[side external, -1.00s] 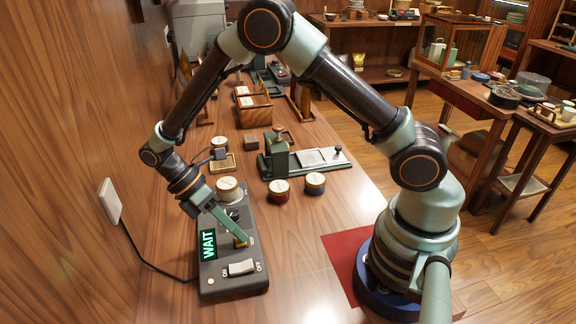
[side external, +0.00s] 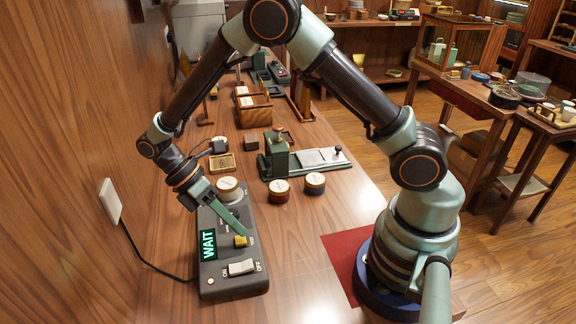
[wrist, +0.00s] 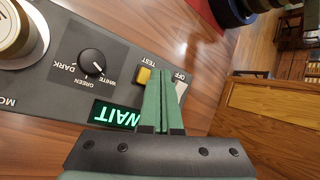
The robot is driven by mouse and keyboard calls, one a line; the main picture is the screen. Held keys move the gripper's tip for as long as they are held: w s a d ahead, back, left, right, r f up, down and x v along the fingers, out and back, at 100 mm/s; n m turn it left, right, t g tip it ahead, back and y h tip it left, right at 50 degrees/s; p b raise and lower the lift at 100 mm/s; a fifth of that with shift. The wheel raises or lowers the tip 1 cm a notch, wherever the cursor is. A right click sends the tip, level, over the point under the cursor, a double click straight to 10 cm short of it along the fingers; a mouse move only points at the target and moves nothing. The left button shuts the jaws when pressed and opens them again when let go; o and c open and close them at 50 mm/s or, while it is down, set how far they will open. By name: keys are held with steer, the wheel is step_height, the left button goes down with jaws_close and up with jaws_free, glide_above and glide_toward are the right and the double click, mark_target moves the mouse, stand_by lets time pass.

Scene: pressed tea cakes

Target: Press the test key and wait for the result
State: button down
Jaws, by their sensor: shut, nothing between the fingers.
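The dark grey tester (side external: 222,285) lies on the table, its green display (side external: 208,245) lit with WAIT. The yellow test key (side external: 240,241) sits beside the display; in the wrist view the key (wrist: 143,76) is labelled TEST. My gripper (side external: 243,232) is shut and empty, its tips just above the key and seemingly clear of it. In the wrist view the closed fingers (wrist: 161,75) partly cover the panel next to the key. A round lidded tin (side external: 228,184) stands on the tester's far end. A black dial (wrist: 93,62) has DARK, GREEN and WHITE marks.
A white rocker switch (side external: 241,267) is at the tester's near end. A red-banded tin (side external: 279,187) and a blue-banded tin (side external: 315,180) stand to its right, before a green press (side external: 278,158). A cable runs left to a wall plate (side external: 110,200).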

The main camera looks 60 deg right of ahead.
mark_target(237, 238)
steer(key=shift+r, duration=0.1)
steer(key=shift+r, duration=2.4)
steer(key=shift+d+r, duration=0.1)
steer(key=shift+r, duration=0.1)
steer(key=s+d+r+m+t+y, duration=0.1)
steer(key=d+r+m+t, duration=0.4)
steer(key=r+m+t, duration=0.1)
steer(key=s+d+r+m+t+y, duration=0.1)
steer(key=s+d+r+m+t, duration=0.1)
steer(key=d+r+m+t, duration=0.2)
step_height(237, 238, up, 4)
steer(key=m+t, duration=0.2)
steer(key=m, duration=0.1)
steer(key=shift+d+m+t, duration=0.3)
steer(key=shift+d+m, duration=0.05)
steer(key=shift+m, duration=0.05)
